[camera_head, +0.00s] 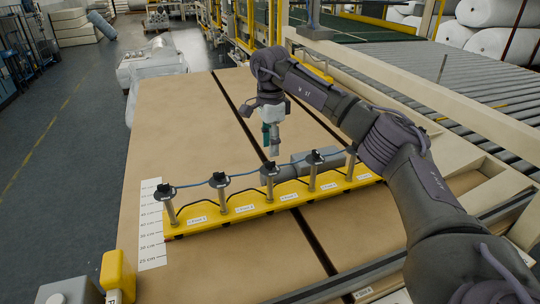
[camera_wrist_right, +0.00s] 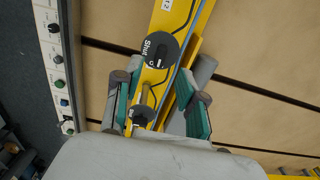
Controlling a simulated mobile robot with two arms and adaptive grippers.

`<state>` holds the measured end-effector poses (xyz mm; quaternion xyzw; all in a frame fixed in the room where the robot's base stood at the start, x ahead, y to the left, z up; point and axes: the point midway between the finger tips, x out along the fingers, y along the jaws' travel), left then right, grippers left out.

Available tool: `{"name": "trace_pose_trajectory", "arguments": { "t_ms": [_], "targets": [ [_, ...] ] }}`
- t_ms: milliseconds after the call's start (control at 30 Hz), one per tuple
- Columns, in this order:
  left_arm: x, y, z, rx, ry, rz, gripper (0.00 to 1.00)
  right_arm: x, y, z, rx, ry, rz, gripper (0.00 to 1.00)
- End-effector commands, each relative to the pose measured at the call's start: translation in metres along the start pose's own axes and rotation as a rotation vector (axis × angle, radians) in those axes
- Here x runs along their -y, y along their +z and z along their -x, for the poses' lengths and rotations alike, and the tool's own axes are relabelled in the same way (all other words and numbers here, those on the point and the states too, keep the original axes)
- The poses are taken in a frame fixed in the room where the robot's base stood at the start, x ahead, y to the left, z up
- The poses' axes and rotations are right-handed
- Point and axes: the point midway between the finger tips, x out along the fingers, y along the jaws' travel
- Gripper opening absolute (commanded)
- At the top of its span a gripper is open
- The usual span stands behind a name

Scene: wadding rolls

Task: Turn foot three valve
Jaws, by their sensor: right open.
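A yellow bar (camera_head: 222,220) lies across the brown table with several upright posts. Each post carries a black valve knob, and a blue hose runs along them. The middle knob, third from either end (camera_head: 269,169), is just below my right gripper (camera_head: 271,148). The right gripper points down, open and empty. In the right wrist view its green-padded fingers (camera_wrist_right: 163,90) are spread on both sides of the bar. A knob marked "Shut" (camera_wrist_right: 160,50) shows beyond the fingers, and a smaller dark knob (camera_wrist_right: 142,114) lies between them. I cannot tell whether the fingers touch anything. My left gripper is out of view.
A grey cylinder (camera_head: 310,158) lies just behind the bar. A white scale strip (camera_head: 152,225) is at the bar's left end. A yellow box (camera_head: 117,272) stands at the table's front left corner. A roller conveyor (camera_head: 430,80) runs at the right.

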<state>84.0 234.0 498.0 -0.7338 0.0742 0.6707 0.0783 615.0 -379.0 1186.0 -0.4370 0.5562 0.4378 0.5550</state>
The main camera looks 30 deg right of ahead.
Motion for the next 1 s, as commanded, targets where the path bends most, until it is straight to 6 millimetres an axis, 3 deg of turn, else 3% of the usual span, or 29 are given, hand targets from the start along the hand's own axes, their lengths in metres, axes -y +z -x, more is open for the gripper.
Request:
{"name": "trace_pose_trajectory", "arguments": {
  "t_ms": [100, 300, 667, 900, 1000],
  "targets": [
    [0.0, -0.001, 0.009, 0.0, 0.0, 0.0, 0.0, -0.001, 0.0, -0.021, -0.001, 0.002, 0.001, 0.41],
    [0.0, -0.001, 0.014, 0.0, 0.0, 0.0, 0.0, 0.0, 0.001, -0.044, 0.0, 0.001, 0.001, 0.41],
    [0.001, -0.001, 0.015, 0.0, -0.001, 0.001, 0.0, 0.0, 0.001, -0.051, 0.001, -0.001, 0.001, 0.41],
    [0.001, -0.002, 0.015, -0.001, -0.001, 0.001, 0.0, 0.0, 0.001, -0.051, 0.001, -0.001, 0.001, 0.04],
    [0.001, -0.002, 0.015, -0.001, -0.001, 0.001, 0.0, 0.0, 0.001, -0.051, 0.001, -0.001, 0.001, 0.0]
  ]
}}
